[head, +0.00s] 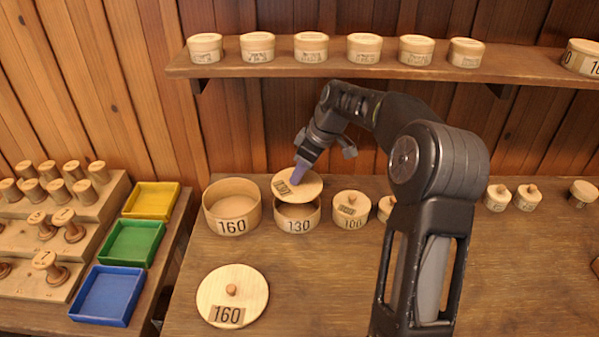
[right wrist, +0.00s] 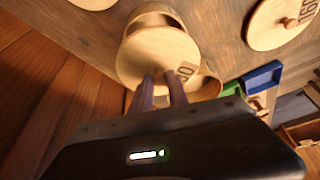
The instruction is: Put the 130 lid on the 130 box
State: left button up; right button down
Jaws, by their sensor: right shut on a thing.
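The 130 box (head: 297,224) is a round wooden box standing on the table between the 160 box and the 100 box in the head view. The 130 lid (head: 306,187) is a round wooden disc, tilted over the 130 box, with part of the box's opening showing below it. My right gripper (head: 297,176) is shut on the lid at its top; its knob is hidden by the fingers. In the right wrist view the lid (right wrist: 150,52) lies beyond the fingers (right wrist: 161,85). Whether the lid touches the box rim I cannot tell. My left gripper is not in view.
The open 160 box (head: 232,225) stands left of the 130 box, and the 160 lid (head: 252,287) lies in front. The lidded 100 box (head: 350,220) stands close on the right. Yellow (head: 152,186), green (head: 131,262) and blue (head: 82,309) trays lie left. A shelf (head: 270,69) runs behind.

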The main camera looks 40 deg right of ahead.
aim_at(301, 184)
jog(key=shift+f, duration=0.15)
jog(key=shift+f+b, duration=1.55)
jog(key=shift+f, duration=0.85)
jog(key=shift+f+b, duration=0.2)
jog(key=shift+b, duration=0.35)
jog(key=c, duration=1.2)
grip_release()
jog(key=shift+o, duration=0.2)
jog(key=o, duration=0.4)
jog(key=shift+c, duration=0.2)
